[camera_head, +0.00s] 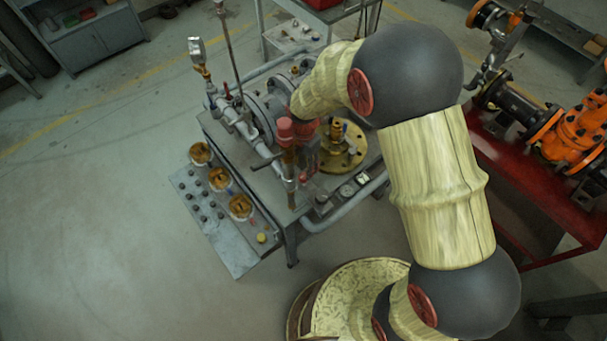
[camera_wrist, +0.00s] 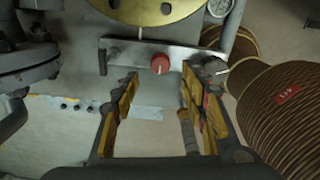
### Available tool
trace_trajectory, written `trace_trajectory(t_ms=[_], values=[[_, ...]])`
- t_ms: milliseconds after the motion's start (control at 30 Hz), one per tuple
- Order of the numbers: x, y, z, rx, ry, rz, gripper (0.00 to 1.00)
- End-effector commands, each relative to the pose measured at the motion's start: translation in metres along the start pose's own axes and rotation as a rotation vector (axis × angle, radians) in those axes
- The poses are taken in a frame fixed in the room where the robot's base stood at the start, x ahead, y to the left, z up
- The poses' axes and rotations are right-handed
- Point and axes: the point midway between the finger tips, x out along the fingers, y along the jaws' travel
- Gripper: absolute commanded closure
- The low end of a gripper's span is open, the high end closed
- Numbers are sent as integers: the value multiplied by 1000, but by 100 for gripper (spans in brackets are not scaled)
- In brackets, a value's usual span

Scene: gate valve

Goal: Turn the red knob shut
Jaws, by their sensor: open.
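The red knob (camera_wrist: 160,64) is small and round with a pale mark on its face. It sits on a grey metal bar (camera_wrist: 135,56) at the edge of the rig, below a brass disc (camera_wrist: 150,10), in the wrist view. My gripper (camera_wrist: 158,84) is open, its yellow-padded fingers apart on either side below the knob. The knob appears beyond the fingertips and roughly centred between them; whether it is touched I cannot tell, but a gap shows. In the head view I cannot pick out the knob for certain; my arm reaches over the rig there.
The valve rig (camera_head: 315,214) carries pipes, a brass flange (camera_head: 345,160) and a gauge (camera_head: 347,190). A grey panel (camera_head: 232,262) with several dark buttons adjoins its left side. A red table (camera_head: 510,190) with orange valves (camera_head: 580,130) stands right. Floor is clear at lower left.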

Motion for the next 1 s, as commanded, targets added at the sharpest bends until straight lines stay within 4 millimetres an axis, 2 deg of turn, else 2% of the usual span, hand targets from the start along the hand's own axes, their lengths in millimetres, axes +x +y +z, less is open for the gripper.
trace_trajectory(t_ms=[200,433,800,1000], values=[[36,-1,-1,2,2,-4,56],[62,-1,0,3,1,-2,56],[68,-1,0,4,1,-1,56],[68,-1,0,4,1,-1,67]])
